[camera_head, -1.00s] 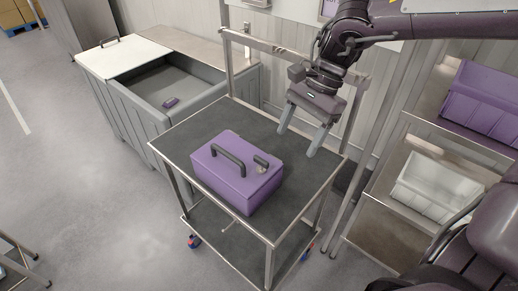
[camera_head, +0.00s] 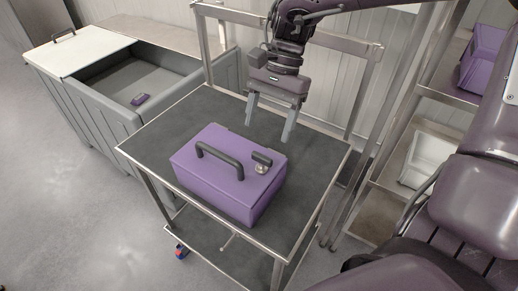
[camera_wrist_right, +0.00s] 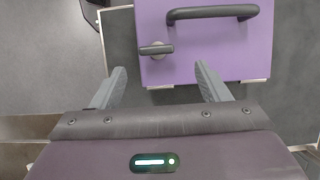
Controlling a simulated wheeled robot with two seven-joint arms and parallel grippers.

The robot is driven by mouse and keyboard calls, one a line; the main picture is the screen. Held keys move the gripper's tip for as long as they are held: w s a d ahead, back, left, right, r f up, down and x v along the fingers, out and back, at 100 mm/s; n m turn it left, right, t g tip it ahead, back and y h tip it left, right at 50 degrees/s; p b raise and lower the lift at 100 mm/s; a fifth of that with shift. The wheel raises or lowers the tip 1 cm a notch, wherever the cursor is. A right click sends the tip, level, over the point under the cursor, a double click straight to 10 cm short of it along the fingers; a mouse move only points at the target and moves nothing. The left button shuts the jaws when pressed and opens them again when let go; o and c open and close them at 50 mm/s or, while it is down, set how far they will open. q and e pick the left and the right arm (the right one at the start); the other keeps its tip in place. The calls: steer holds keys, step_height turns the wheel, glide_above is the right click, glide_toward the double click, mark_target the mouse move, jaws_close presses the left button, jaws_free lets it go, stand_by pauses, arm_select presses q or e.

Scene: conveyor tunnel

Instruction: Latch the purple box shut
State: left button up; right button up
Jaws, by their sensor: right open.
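The purple box (camera_head: 226,180) sits on the dark top of a metal cart, its lid down. A dark carry handle (camera_head: 220,158) runs along the lid, with a small latch lever (camera_head: 262,161) on a silver round base beside it. My right gripper (camera_head: 270,130) is open and empty, pointing down behind the box, apart from it. In the right wrist view the latch lever (camera_wrist_right: 157,49) lies ahead of and between the two open fingers (camera_wrist_right: 160,78). The lever lies roughly parallel to the handle (camera_wrist_right: 212,13). My left gripper is not in view.
The cart top (camera_head: 190,112) has free room around the box, with a metal rail (camera_head: 335,40) at its back. A grey bin (camera_head: 95,90) holding a small purple object (camera_head: 140,99) stands left. Shelves with a white bin (camera_head: 424,158) stand right.

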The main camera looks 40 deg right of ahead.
mark_target(262, 156)
steer(key=x, duration=0.4)
steer(key=p+x, duration=0.1)
steer(key=x, duration=0.1)
steer(key=shift+s+r, duration=0.1)
steer(key=shift+s, duration=0.2)
steer(key=shift+a+f, duration=0.15)
steer(key=shift+f, duration=0.2)
steer(key=shift+c, duration=0.9)
steer(key=c, duration=0.8)
